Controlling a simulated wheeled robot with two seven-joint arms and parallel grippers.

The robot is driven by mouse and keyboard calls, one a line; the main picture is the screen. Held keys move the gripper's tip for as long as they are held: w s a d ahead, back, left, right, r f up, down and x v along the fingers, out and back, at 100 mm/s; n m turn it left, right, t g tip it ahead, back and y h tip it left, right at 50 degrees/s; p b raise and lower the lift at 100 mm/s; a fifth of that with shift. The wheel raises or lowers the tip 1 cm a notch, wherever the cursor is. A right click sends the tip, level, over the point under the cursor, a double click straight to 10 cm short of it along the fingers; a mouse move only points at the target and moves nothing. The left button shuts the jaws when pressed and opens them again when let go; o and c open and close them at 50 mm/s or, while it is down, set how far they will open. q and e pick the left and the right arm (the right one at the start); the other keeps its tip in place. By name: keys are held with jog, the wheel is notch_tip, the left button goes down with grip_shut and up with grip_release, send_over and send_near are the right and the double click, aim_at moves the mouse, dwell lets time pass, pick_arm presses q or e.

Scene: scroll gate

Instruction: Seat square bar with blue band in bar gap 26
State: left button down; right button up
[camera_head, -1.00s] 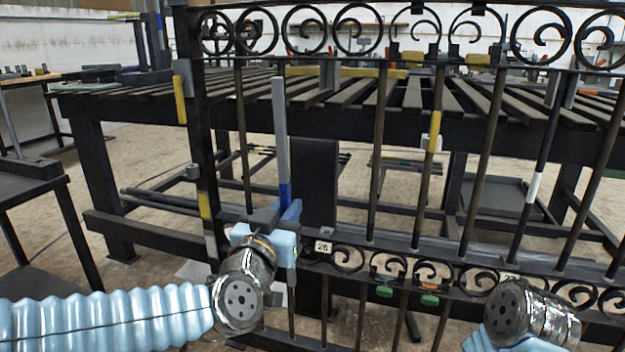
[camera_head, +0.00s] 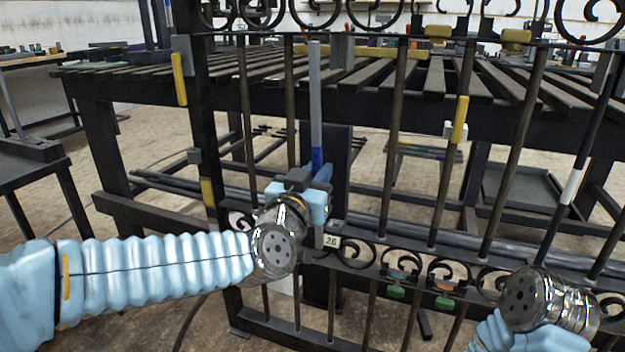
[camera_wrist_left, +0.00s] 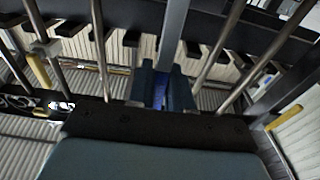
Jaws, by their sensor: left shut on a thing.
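The square bar (camera_head: 315,104) is grey with a blue band near its lower part. It stands about upright in front of the gate, its top near the gate's upper rail. My left gripper (camera_head: 316,182) is shut on it around the blue band, which also shows between the fingers in the left wrist view (camera_wrist_left: 159,92). The bar's lower end shows just below the gripper, beside the plate marked 26 (camera_head: 333,241) on the gate's lower rail. Whether it touches the rail, I cannot tell. My right arm's wrist (camera_head: 540,300) shows at the lower right; its fingers are not visible.
The dark gate (camera_head: 203,150) has several upright bars and scrolls above and below. A slatted table (camera_head: 130,85) stands behind it. Yellow pieces (camera_head: 461,119) and green tabs (camera_head: 396,293) sit on the gate. A dark side table (camera_head: 30,158) is at the left.

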pick_arm(q)
jog(key=f+x, duration=0.1)
jog(key=x, duration=1.1)
jog(key=shift+f+p, duration=0.25)
jog(key=shift+p, duration=0.05)
dwell(0.3)
jog(key=shift+s+a, duration=0.1)
jog(key=shift+s, duration=0.15)
dwell(0.7)
jog(key=shift+f+b, duration=1.1)
jog(key=shift+f, duration=0.05)
dwell(0.6)
jog(key=shift+w+d+f+g+p, duration=0.15)
jog(key=shift+w+p, duration=0.3)
jog(key=shift+p, duration=0.45)
jog(key=shift+w+d+f+g+p, duration=0.2)
jog(key=shift+w+p, duration=0.25)
jog(key=shift+p, duration=0.45)
dwell(0.5)
jog(key=shift+r, duration=0.1)
jog(key=c, duration=1)
grip_release()
jog(key=shift+r, duration=0.15)
jog(key=shift+o, duration=0.2)
